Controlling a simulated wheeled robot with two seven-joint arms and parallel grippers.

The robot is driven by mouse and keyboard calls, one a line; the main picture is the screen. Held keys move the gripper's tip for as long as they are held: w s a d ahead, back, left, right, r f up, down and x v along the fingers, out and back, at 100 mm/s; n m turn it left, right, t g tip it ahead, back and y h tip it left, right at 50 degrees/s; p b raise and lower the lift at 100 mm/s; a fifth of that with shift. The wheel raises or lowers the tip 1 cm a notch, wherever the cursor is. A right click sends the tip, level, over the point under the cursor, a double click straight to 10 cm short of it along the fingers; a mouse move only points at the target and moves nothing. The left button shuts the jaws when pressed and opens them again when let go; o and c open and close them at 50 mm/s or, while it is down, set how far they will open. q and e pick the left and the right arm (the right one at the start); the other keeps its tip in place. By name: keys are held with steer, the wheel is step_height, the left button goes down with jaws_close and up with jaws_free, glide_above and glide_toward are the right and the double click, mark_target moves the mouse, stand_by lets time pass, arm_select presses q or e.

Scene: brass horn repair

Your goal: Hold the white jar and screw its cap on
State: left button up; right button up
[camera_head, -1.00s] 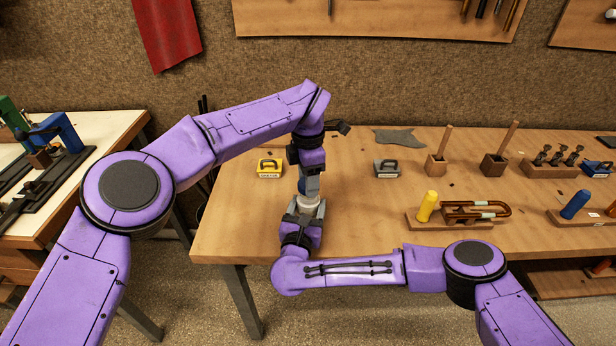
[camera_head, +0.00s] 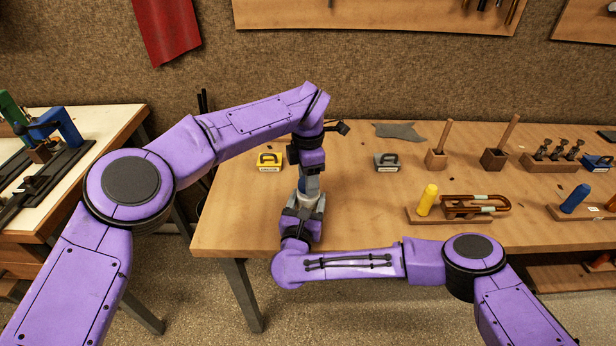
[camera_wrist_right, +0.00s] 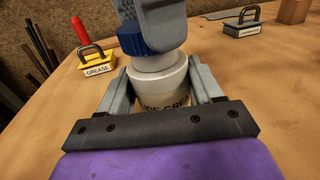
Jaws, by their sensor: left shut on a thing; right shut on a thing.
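The white jar (camera_wrist_right: 158,84) stands upright in the right wrist view, with dark lettering partly hidden low on its side. My right gripper (camera_wrist_right: 160,92) is shut on it, one finger on each side. The blue ribbed cap (camera_wrist_right: 131,42) is over the jar's narrower neck. My left gripper (camera_head: 309,190) comes from above and is shut on the cap, hiding much of it. The cap is at the neck, but I cannot tell how far it is screwed down. In the head view the jar (camera_head: 319,201) shows only in part between my grippers.
A yellow grease block (camera_head: 269,162) stands left of the jar on the wooden bench (camera_head: 360,215). A grey handled block (camera_head: 387,163) stands to the right. Farther right are a yellow-handled tool stand (camera_head: 427,201) and several wooden holders. The bench between is clear.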

arm_select(q)
steer(key=shift+f, duration=0.6)
steer(key=m, duration=0.8)
steer(key=shift+w, duration=0.1)
steer(key=m, duration=0.5)
steer(key=shift+m, duration=0.3)
steer(key=m, duration=0.6)
steer(key=o, duration=1)
